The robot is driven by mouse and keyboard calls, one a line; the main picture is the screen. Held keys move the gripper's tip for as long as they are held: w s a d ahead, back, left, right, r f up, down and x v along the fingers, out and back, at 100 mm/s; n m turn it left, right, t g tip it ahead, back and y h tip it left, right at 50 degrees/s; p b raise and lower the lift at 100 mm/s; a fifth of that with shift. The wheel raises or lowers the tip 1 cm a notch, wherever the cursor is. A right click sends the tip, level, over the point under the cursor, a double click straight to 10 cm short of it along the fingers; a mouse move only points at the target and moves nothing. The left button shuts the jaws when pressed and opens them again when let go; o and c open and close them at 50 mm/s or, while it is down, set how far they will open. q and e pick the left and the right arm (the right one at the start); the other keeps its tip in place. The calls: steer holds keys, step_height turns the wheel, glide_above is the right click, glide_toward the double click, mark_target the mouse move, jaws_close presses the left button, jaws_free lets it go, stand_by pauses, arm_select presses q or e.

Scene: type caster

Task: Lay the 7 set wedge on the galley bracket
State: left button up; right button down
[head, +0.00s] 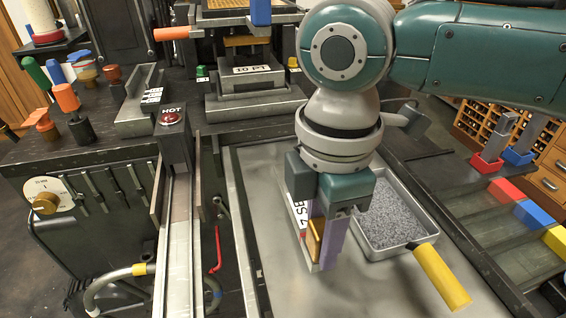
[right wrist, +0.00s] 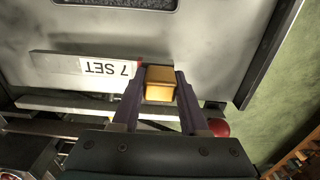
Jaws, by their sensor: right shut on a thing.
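The 7 set wedge is a long grey bar with a white "7 SET" label (head: 300,214) and a brass block at one side. My right gripper (head: 322,240) points down over the grey metal top and is shut on the brass block. In the right wrist view, the wedge (right wrist: 60,66) runs left from the fingers, and the brass block (right wrist: 160,83) sits between the two purple fingers. I cannot tell whether the wedge touches the surface. I cannot pick out the galley bracket with certainty. My left gripper is not in view.
A metal tray of grey granules (head: 385,215) with a yellow handle (head: 441,277) lies right of the gripper. A red HOT button (head: 171,117) tops a post on the left. A "10 PT" block (head: 258,80) stands behind. Bare metal top (head: 290,290) is in front.

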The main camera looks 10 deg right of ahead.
steer(key=shift+f, duration=1)
steer(key=shift+f, duration=0.15)
steer(key=shift+c, duration=2.2)
jaws_free()
